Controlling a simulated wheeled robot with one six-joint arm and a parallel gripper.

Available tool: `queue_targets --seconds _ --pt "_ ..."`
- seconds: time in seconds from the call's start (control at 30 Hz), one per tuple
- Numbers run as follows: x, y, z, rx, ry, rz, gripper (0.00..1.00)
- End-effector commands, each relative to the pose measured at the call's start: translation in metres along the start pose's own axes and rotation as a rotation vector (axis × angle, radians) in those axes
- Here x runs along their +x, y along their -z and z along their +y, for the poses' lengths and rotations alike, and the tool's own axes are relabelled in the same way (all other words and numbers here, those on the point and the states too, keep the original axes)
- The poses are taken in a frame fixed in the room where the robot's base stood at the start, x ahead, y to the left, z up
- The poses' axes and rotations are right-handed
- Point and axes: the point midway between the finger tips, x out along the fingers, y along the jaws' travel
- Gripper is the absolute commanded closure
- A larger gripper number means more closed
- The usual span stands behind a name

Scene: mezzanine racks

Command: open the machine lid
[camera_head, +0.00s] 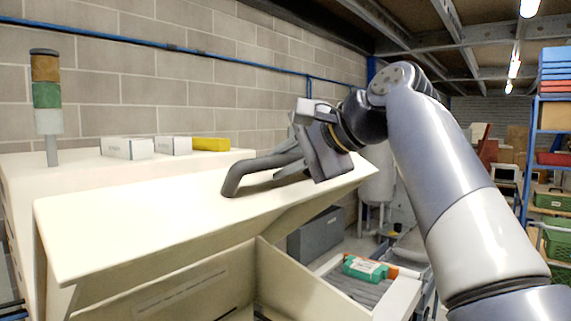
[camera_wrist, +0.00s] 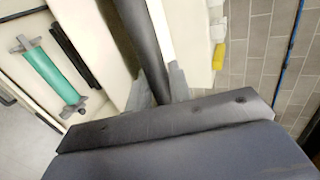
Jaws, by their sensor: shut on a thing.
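The cream machine lid (camera_head: 150,215) is raised and tilted, with the machine's interior (camera_head: 190,285) showing beneath its front edge. A dark grey bar handle (camera_head: 235,180) stands out from the lid's upper face. My gripper (camera_head: 290,162) is shut on this handle near its right part, with my arm reaching in from the right. In the wrist view the dark handle (camera_wrist: 143,45) runs down between my grey fingertips (camera_wrist: 162,88). The fingers hide the gripped part.
A signal tower (camera_head: 46,95) stands at the back left. Two white boxes (camera_head: 128,148) and a yellow item (camera_head: 211,144) lie on the machine top behind the lid. A green and white item (camera_head: 365,268) lies on a tray right of the machine. Shelves (camera_head: 553,145) stand far right.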

Motion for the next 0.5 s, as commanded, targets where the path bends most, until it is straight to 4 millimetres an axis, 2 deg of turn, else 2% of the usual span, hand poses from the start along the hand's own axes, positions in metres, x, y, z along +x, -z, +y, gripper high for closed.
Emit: queue_targets --seconds 0.17,0.2,0.4,0.5 --pt "-0.0001 -0.0001 -0.0001 -0.001 0.001 0.0 1.0" --pt "-0.0002 -0.0001 -0.0001 -0.001 0.001 0.0 0.78" --pt "-0.0002 0.0 0.0001 -0.001 0.0 0.0 0.61" --pt "-0.0001 0.0 0.0003 0.0 0.0 0.0 0.61"
